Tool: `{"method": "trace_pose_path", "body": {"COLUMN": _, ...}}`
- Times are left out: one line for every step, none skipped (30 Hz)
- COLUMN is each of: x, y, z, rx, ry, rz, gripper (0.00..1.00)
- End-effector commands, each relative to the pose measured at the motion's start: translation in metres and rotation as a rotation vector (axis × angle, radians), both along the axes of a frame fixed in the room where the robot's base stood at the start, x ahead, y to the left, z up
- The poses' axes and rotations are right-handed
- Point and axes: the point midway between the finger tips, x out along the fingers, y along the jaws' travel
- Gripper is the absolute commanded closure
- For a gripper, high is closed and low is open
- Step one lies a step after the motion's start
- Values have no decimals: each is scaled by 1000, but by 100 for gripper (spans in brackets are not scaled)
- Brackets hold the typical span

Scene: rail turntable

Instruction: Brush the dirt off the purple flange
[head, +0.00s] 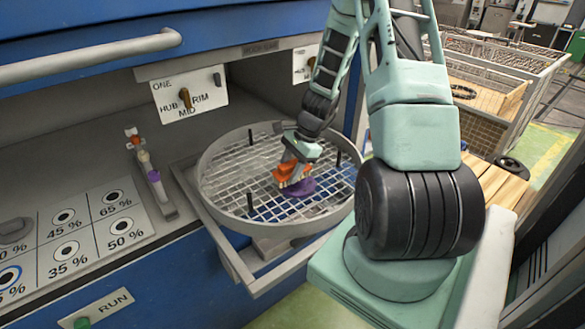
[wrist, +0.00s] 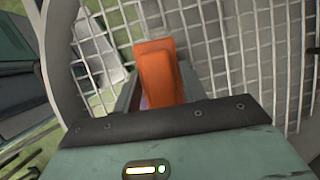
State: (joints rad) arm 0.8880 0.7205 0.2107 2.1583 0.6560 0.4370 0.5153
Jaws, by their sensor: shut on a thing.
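The purple flange (head: 299,188) lies on the wire mesh of the round grey turntable (head: 214,204), right of its middle in the head view. My gripper (head: 293,166) is shut on an orange brush (head: 284,174). The brush is held low, just over or against the flange's left side; I cannot tell whether they touch. In the wrist view the orange brush (wrist: 157,76) stands between the grey fingers, with mesh behind it. The wrist view barely shows the flange, mostly hidden behind the brush. I cannot make out dirt on the flange.
Dark upright posts (head: 250,204) rise from the turntable inside its raised rim. A HUB/MID/RIM selector (head: 185,98) is on the back wall. A percentage panel (head: 82,235), a RUN button (head: 82,323) and a rack of small coloured pieces (head: 152,178) are left. A wire crate (head: 490,125) stands right.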

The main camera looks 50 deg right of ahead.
Motion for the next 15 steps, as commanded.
{"method": "trace_pose_path", "body": {"x": -1, "y": -3, "z": 0, "rx": 0, "ry": 0, "rz": -2, "gripper": 77}}
{"method": "trace_pose_path", "body": {"x": -1, "y": -5, "z": 0, "rx": 0, "ry": 0, "rz": -2, "gripper": 77}}
{"method": "trace_pose_path", "body": {"x": -2, "y": -8, "z": 0, "rx": 0, "ry": 0, "rz": -3, "gripper": 77}}
{"method": "trace_pose_path", "body": {"x": -3, "y": -10, "z": 0, "rx": 0, "ry": 0, "rz": -3, "gripper": 77}}
{"method": "trace_pose_path", "body": {"x": -4, "y": -13, "z": 0, "rx": 0, "ry": 0, "rz": -3, "gripper": 77}}
{"method": "trace_pose_path", "body": {"x": -5, "y": -16, "z": 0, "rx": -1, "ry": -1, "rz": -3, "gripper": 77}}
{"method": "trace_pose_path", "body": {"x": -6, "y": -19, "z": 0, "rx": -1, "ry": -1, "rz": -3, "gripper": 77}}
{"method": "trace_pose_path", "body": {"x": -7, "y": -21, "z": 0, "rx": -1, "ry": -1, "rz": -3, "gripper": 77}}
{"method": "trace_pose_path", "body": {"x": -8, "y": -25, "z": 0, "rx": -1, "ry": 0, "rz": -1, "gripper": 77}}
{"method": "trace_pose_path", "body": {"x": -8, "y": -27, "z": 0, "rx": -1, "ry": 0, "rz": -1, "gripper": 77}}
{"method": "trace_pose_path", "body": {"x": -9, "y": -29, "z": 0, "rx": 0, "ry": -1, "rz": -1, "gripper": 77}}
{"method": "trace_pose_path", "body": {"x": -10, "y": -33, "z": -1, "rx": -1, "ry": 0, "rz": -2, "gripper": 77}}
{"method": "trace_pose_path", "body": {"x": -11, "y": -35, "z": -1, "rx": -1, "ry": 0, "rz": -2, "gripper": 77}}
{"method": "trace_pose_path", "body": {"x": -12, "y": -38, "z": -1, "rx": -1, "ry": 0, "rz": -2, "gripper": 77}}
{"method": "trace_pose_path", "body": {"x": -13, "y": -41, "z": -1, "rx": -1, "ry": 0, "rz": -2, "gripper": 77}}
